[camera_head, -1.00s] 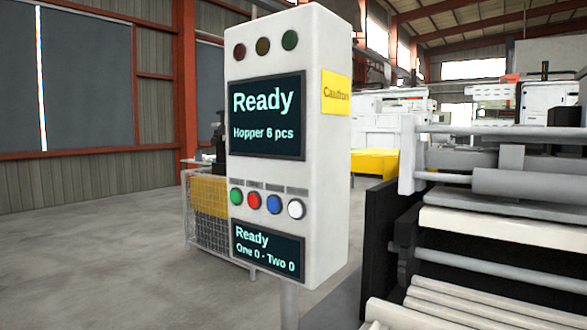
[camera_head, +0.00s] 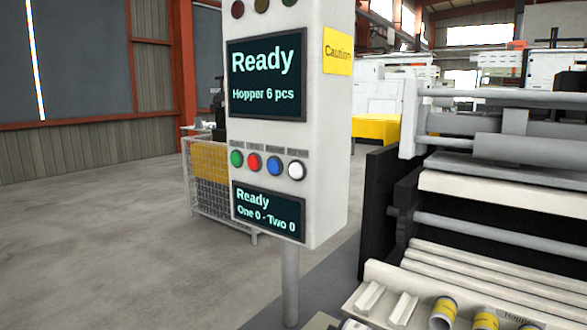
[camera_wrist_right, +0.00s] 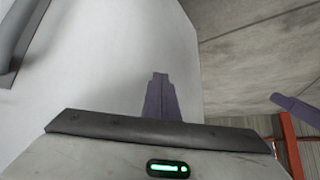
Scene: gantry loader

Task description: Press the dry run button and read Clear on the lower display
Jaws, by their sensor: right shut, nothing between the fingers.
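A white control panel (camera_head: 330,150) stands on a grey post in the head view. Its upper display (camera_head: 266,75) reads "Ready, Hopper 6 pcs". Its lower display (camera_head: 268,212) reads "Ready, One 0 - Two 0". Between them sit a green button (camera_head: 237,158), a red button (camera_head: 254,162), a blue button (camera_head: 274,165) and a white button (camera_head: 296,170); the small labels above them are unreadable. My right gripper (camera_wrist_right: 160,77) is shut and empty in the right wrist view, in front of a plain white surface. Neither gripper shows in the head view.
A machine with rollers and slats (camera_head: 480,190) stands at the right, with several yellow-banded cylinders (camera_head: 445,312) at its lower front. A mesh cage (camera_head: 205,195) stands behind the panel. A yellow caution sign (camera_head: 337,52) is on the panel's side. The left floor is clear.

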